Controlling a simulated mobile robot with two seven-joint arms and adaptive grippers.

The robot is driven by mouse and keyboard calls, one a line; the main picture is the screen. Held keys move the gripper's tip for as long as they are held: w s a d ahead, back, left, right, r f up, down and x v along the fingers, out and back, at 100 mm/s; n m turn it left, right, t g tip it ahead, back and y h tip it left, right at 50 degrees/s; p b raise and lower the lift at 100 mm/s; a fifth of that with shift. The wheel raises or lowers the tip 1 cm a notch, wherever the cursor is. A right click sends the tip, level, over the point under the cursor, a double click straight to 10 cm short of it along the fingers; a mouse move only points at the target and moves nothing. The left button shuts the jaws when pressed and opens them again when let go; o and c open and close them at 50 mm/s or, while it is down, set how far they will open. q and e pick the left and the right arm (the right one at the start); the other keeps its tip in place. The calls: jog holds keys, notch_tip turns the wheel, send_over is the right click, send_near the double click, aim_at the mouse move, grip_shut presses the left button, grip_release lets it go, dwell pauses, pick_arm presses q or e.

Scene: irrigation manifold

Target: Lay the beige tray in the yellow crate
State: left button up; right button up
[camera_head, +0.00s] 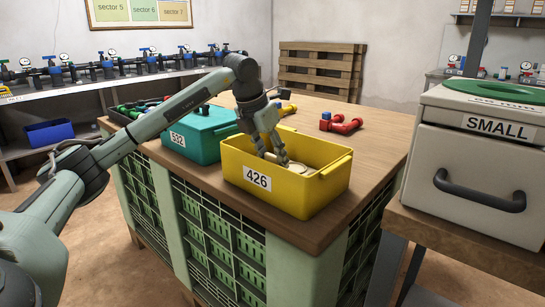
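The yellow crate (240,185), labelled 426, stands upright on the wooden-topped bench. A beige item (299,168), which looks like the beige tray, shows inside the crate near its right part; the crate's front wall hides its lower part. My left gripper (275,161) points down into the crate, its fingertips beside the beige item's left end. Whether the fingers touch or grip it is too small to tell. My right gripper is not in view.
A teal box (205,150), labelled 532, stands left of the crate. Red and blue pipe fittings (341,124) lie behind it on the bench (385,135). The bench top right of the crate is clear.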

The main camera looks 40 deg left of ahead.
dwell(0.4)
pick_arm(q)
jog(key=o, duration=1.3)
jog(key=o, duration=0.5)
jog(key=shift+c, duration=0.2)
